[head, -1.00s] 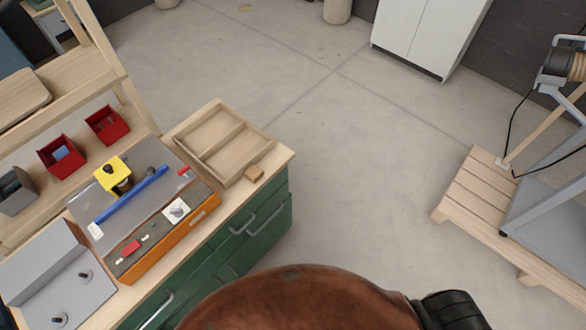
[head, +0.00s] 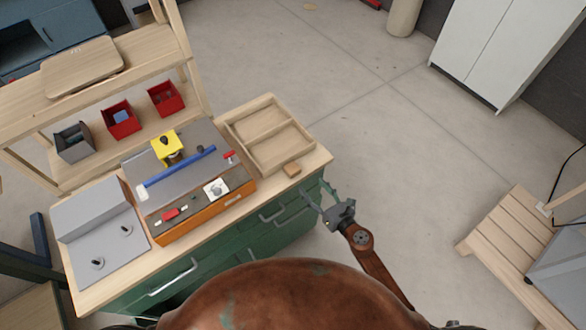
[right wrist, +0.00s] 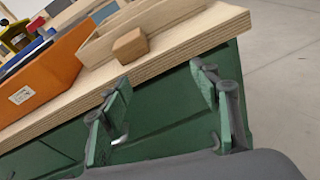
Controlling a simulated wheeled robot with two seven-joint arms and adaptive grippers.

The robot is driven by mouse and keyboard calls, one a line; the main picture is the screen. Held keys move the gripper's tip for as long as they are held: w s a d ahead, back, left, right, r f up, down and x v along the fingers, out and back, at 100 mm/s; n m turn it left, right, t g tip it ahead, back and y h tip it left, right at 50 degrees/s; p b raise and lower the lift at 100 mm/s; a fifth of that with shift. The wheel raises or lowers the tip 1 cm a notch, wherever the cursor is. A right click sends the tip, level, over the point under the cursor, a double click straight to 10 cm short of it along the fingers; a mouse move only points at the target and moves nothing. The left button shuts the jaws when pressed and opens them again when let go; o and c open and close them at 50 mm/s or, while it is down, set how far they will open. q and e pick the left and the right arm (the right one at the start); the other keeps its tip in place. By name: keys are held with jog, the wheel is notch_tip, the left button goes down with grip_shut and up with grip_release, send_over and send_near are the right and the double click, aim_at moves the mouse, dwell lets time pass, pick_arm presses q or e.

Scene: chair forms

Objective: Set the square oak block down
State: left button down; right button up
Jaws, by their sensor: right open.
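The square oak block (head: 291,169) sits on the bench top near its right end, in front of the wooden tray (head: 228,124). In the right wrist view the block (right wrist: 130,46) rests on the bench top beside the tray wall, near the front edge. My right gripper (head: 322,196) is open and empty, just off the bench's front right edge and apart from the block. In the right wrist view its two fingers (right wrist: 166,105) stand wide apart in front of the green cabinet, below the block. My left gripper is not in view.
The bench (head: 190,239) has green drawers with protruding handles. An orange-sided unit (head: 205,212) with a blue bar and yellow part stands left of the tray. Red bins (head: 122,121) sit on the shelf behind. A wooden pallet (head: 505,228) lies at right; the floor between is clear.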

aim_at(296, 173)
jog(key=w+a+r+n, duration=0.1)
jog(key=a, duration=0.1)
jog(key=w+a+r+n, duration=0.1)
jog(key=w+a, duration=0.1)
jog(key=w+a+y, duration=0.1)
jog(key=w+a, duration=0.1)
jog(key=a, duration=0.1)
jog(key=shift+w+r+n, duration=0.25)
jog(key=shift+r+n, duration=0.15)
jog(key=shift+c, duration=0.4)
jog(key=c, duration=1.3)
jog(key=shift+r, duration=0.1)
